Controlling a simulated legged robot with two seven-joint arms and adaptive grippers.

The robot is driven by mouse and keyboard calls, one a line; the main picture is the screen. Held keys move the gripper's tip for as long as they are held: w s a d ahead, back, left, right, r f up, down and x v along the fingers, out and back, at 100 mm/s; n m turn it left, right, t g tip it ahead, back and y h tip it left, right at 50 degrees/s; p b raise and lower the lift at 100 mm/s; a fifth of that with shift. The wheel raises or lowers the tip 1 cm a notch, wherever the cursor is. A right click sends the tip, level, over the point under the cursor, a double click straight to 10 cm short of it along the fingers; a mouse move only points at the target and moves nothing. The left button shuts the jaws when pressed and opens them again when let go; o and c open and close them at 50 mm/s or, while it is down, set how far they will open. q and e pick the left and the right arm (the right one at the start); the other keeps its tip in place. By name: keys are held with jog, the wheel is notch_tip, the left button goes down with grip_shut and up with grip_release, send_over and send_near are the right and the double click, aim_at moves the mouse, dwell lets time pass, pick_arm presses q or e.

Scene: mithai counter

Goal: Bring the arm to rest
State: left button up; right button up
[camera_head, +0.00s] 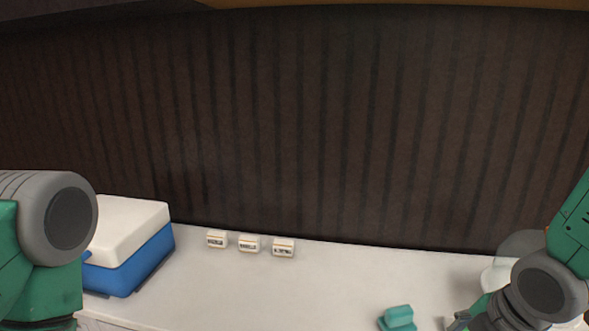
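My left arm shows at the left edge as a grey joint and green links; its gripper is out of view. My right arm comes in from the right edge and bends down over the counter (330,285) toward the bottom right. The part at its end, by my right gripper (459,321), is dark grey and cut off by the lower frame edge. Its fingers cannot be made out, nor whether it holds anything. A teal object (398,316) stands on the counter to the left of it, apart from it.
A blue box with a white lid (135,228) stands at the left, partly behind my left arm. Three small white labelled blocks (249,243) stand in a row near the dark ribbed back wall (300,130). A pale rounded thing (497,276) is partly hidden behind my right arm. The middle counter is clear.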

pick_arm(q)
notch_tip(320, 180, down, 10)
jog(key=b, duration=0.9)
jog(key=shift+s+r, duration=0.15)
jog(key=shift+r, duration=0.05)
pick_arm(e)
jog(key=s+f+m+g, duration=0.1)
jog(key=s+f+m, duration=0.5)
jog(key=f, duration=0.5)
jog(key=s+a+f+m+g, duration=0.1)
jog(key=s+f+m, duration=0.5)
jog(key=f, duration=0.4)
jog(key=s+f+m+g, duration=0.1)
jog(key=s+f+m, duration=0.5)
jog(key=f, duration=0.5)
jog(key=shift+s+a+f+m+h, duration=0.15)
jog(key=shift+s+f+m+h, duration=0.2)
jog(key=shift+m, duration=0.25)
pick_arm(q)
jog(key=shift+a, duration=0.1)
jog(key=shift+c, duration=0.7)
pick_arm(e)
jog(key=shift+r, duration=0.1)
jog(key=c, duration=0.3)
jog(key=shift+s, duration=0.1)
jog(key=shift+c, duration=0.3)
